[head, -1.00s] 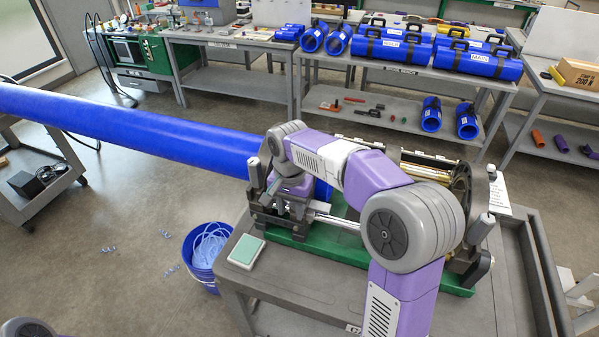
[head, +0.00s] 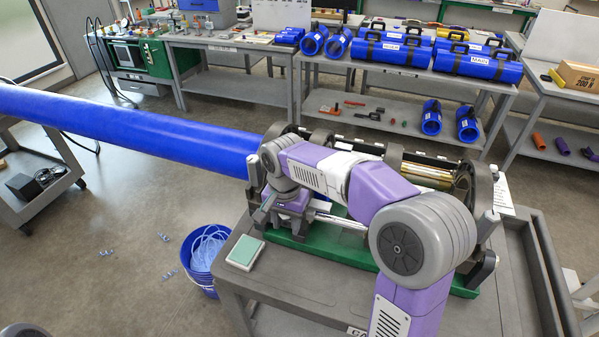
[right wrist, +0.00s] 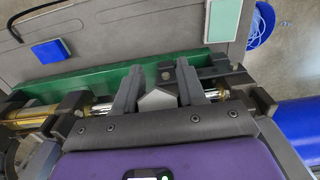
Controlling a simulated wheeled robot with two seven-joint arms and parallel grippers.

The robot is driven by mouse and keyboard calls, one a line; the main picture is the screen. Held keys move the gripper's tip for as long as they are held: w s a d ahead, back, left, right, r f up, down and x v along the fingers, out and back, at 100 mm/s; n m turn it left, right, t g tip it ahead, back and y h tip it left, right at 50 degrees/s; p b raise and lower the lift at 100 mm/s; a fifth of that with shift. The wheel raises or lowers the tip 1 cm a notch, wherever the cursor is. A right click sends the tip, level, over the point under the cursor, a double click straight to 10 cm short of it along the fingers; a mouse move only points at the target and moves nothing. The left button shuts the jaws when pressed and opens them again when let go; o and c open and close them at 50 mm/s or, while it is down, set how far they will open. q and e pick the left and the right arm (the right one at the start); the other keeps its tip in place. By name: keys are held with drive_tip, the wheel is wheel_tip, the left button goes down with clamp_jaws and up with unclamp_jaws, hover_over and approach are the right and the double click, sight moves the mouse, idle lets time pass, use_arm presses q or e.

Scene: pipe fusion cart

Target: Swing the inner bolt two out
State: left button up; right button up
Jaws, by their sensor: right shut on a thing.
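The fusion machine, with dark clamps (head: 397,160) and a green base (head: 340,248), stands on the grey cart. A long blue pipe (head: 130,128) runs into its left end. My right gripper (head: 266,207) is at the front of the left clamps, mostly covered by my own wrist. In the right wrist view my right gripper (right wrist: 158,92) has its two dark fingers closed on a pale, angular bolt head (right wrist: 158,99) above the machine's rod. The bolt's shank is hidden, and I cannot tell which bolt it is by number. My left gripper does not show.
A pale green pad (head: 245,252) lies on the cart top (head: 300,295) near its left edge. A blue bucket (head: 204,262) stands on the floor beside the cart. A table (head: 330,62) with blue pipe pieces stands behind.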

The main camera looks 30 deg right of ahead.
drive_tip(key=shift+d+f, duration=0.1)
drive_tip(key=shift+f, duration=0.35)
drive_tip(key=shift+s+a+f+b, duration=0.15)
drive_tip(key=shift+a+f+b, duration=0.05)
drive_tip(key=shift+f+b, duration=0.25)
drive_tip(key=shift+s+a+f+b, duration=0.15)
drive_tip(key=shift+f+b, duration=0.2)
drive_tip(key=shift+f, duration=0.15)
drive_tip(key=shift+s+a+f+b, duration=0.1)
drive_tip(key=shift+f+b, duration=0.3)
drive_tip(key=shift+f, duration=0.15)
drive_tip(key=shift+s+a+f+b, duration=0.1)
drive_tip(key=shift+f+b, duration=0.25)
drive_tip(key=shift+f, duration=0.25)
